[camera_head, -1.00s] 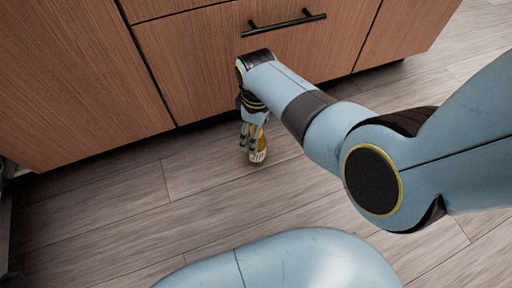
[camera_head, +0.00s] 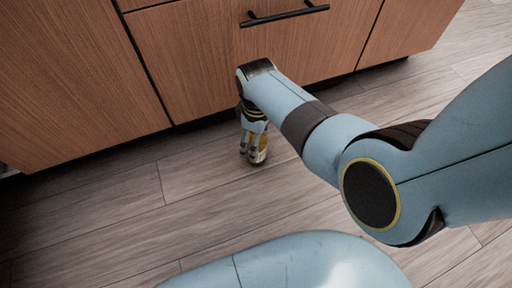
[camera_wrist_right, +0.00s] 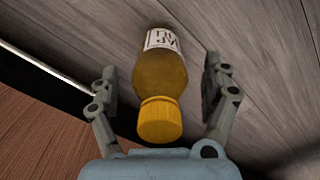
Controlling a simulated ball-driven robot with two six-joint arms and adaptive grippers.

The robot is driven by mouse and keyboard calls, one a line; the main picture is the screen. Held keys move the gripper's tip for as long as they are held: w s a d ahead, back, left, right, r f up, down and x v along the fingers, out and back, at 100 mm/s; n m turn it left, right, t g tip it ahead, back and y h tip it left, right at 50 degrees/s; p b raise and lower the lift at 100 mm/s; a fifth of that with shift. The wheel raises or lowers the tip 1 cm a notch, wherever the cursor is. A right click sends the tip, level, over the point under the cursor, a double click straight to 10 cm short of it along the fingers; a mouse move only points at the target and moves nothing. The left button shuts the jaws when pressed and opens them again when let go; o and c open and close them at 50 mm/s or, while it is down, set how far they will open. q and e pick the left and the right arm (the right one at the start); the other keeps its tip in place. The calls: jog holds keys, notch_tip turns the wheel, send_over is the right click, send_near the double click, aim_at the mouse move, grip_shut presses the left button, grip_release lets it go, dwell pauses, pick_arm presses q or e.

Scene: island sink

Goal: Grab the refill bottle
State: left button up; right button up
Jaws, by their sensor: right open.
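The refill bottle has amber contents, a yellow cap and a white label with dark letters. In the right wrist view the bottle (camera_wrist_right: 161,78) is between the two fingers of my right gripper (camera_wrist_right: 163,85), cap toward the palm. The fingers are open, with a gap showing on each side of it. In the head view my right gripper (camera_head: 254,146) points down near the floor, and the bottle (camera_head: 259,157) shows partly behind its fingers. My left gripper is not in view.
The wooden cabinet (camera_head: 200,60) with a black handle (camera_head: 285,16) stands just beyond my gripper. The wood-plank floor (camera_head: 110,215) is clear to the left and in front.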

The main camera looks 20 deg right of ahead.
jog(key=c, duration=1.4)
